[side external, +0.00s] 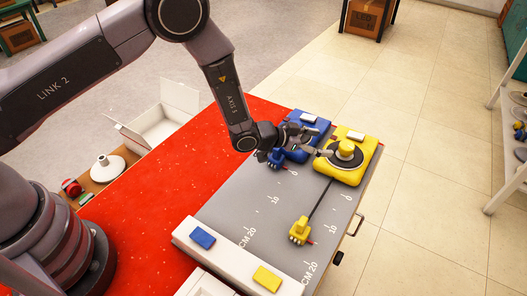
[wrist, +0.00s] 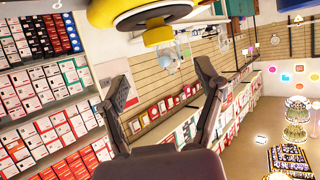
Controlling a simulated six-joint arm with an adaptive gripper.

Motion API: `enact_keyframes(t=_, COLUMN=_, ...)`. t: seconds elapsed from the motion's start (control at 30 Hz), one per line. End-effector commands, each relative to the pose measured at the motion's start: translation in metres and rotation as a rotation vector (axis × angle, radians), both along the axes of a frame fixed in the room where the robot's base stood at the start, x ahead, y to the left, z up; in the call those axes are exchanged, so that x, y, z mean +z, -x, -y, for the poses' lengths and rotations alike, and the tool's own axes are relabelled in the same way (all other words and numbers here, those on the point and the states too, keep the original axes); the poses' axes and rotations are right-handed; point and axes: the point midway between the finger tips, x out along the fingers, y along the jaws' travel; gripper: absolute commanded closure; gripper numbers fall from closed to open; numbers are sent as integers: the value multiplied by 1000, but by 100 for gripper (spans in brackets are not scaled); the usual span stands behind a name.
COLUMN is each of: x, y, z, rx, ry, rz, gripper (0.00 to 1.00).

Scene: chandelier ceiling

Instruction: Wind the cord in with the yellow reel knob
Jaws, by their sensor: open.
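The yellow reel (side external: 352,172) sits at the far right of the grey board, with a dark disc and a yellow knob (side external: 345,148) on top. The yellow knob (wrist: 158,36) shows at the top there, beyond the fingertips. I cannot tell whether a finger touches.
A blue reel (side external: 310,127) with a blue hand-shaped piece (side external: 275,160) stands left of the yellow one, partly behind my gripper. A white strip (side external: 230,262) with blue and yellow plates lies at the board's near end. The red table top (side external: 160,195) is clear.

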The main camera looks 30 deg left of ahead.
Motion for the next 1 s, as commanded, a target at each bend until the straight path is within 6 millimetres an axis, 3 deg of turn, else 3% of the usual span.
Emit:
enact_keyframes(t=0.3, x=14, y=26, z=-22, rx=0, ry=0, rz=0, gripper=32)
enact_keyframes(t=0.73, x=16, y=25, z=-20, rx=32, ry=37, rz=-24, gripper=32)
enact_keyframes(t=0.87, x=19, y=19, z=-10, rx=193, ry=225, rz=-144, gripper=32)
enact_keyframes(t=1.0, x=26, y=11, z=7, rx=477, ry=617, rz=-350, gripper=32)
